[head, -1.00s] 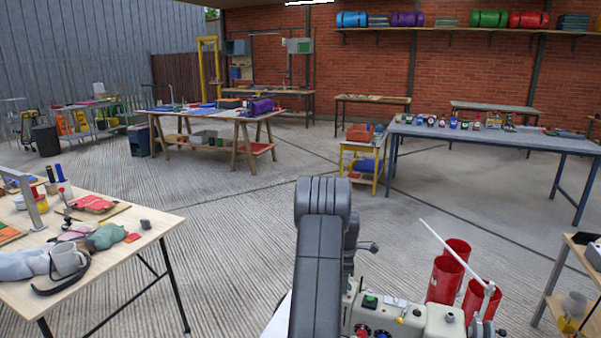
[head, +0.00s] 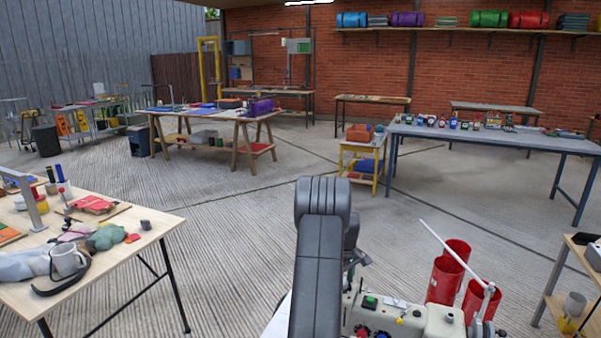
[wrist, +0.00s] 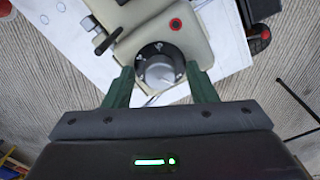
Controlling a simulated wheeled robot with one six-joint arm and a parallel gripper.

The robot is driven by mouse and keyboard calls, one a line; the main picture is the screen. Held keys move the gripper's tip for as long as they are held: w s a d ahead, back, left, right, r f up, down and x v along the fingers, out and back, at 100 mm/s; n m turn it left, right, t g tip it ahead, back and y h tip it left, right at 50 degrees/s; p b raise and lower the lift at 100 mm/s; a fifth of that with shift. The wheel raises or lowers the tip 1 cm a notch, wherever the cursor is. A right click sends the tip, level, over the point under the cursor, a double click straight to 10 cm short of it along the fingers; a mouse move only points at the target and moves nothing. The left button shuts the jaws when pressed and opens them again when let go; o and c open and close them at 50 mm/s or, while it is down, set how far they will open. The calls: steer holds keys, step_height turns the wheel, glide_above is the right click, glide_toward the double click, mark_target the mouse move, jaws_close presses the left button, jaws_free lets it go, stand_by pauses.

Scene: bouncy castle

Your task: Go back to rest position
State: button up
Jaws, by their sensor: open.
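My gripper (wrist: 161,84) shows in the wrist view with its two green fingers apart. A cream machine (wrist: 150,30) with a dark round dial and a grey knob (wrist: 160,72) lies beyond the fingers. The knob appears between the fingertips in the picture; I cannot tell how far below them it is, and nothing is clearly gripped. In the head view my arm stands in the middle, and the cream machine (head: 425,318) shows beside it at the bottom. My gripper is mostly hidden behind the arm there.
Red cylinders (head: 446,275) and a thin white rod (head: 446,252) stand right of my arm. A wooden table (head: 140,232) with a mug (head: 68,260) is at the left, a shelf unit (head: 547,300) at the right. The floor (head: 235,230) ahead is open.

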steer(key=m, duration=0.5)
steer(key=shift+m, duration=0.4)
steer(key=shift+r, duration=0.1)
